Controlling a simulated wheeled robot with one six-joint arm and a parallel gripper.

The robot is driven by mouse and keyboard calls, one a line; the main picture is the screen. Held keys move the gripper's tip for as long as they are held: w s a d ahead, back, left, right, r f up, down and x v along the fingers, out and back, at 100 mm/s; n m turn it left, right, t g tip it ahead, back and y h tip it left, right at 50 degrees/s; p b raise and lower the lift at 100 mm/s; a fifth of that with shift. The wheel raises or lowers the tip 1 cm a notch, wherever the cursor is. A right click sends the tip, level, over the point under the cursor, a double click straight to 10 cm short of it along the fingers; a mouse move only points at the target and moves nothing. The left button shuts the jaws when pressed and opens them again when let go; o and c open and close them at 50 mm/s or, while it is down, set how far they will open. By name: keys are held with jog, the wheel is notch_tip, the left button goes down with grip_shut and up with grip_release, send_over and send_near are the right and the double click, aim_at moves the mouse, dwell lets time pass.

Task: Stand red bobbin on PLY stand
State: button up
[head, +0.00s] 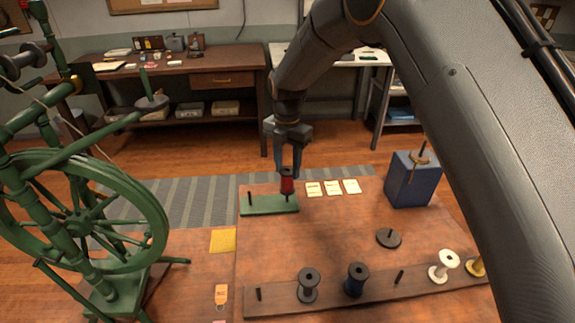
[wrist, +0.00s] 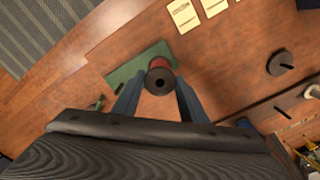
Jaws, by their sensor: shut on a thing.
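The red bobbin (head: 287,186), with dark end flanges, is upright in my gripper (head: 289,172). In the wrist view the bobbin (wrist: 160,78) shows its dark top flange and centre hole between the two blue fingers (wrist: 159,98). It is over the right end of a green board (head: 262,207) with upright pegs, which also shows in the wrist view (wrist: 132,72). A short dark peg shows directly below the bobbin in the head view; I cannot tell whether its tip is inside the bobbin. The board's left peg (head: 250,198) is bare. I can read no PLY label on the board.
A brown rack (head: 330,299) at the front holds a black, a blue, a white and a yellow bobbin, with bare pegs between. A dark disc with a peg (head: 388,239), a blue block (head: 411,182) and cards (head: 333,188) lie on the table. A green spinning wheel (head: 80,220) stands left.

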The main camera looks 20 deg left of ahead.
aim_at(287, 178)
jog(key=shift+f+b, duration=1.15)
jog(key=shift+f, duration=1.1)
jog(key=o, duration=0.8)
jog(key=shift+r+b, duration=1.3)
jog(key=shift+r, duration=2.6)
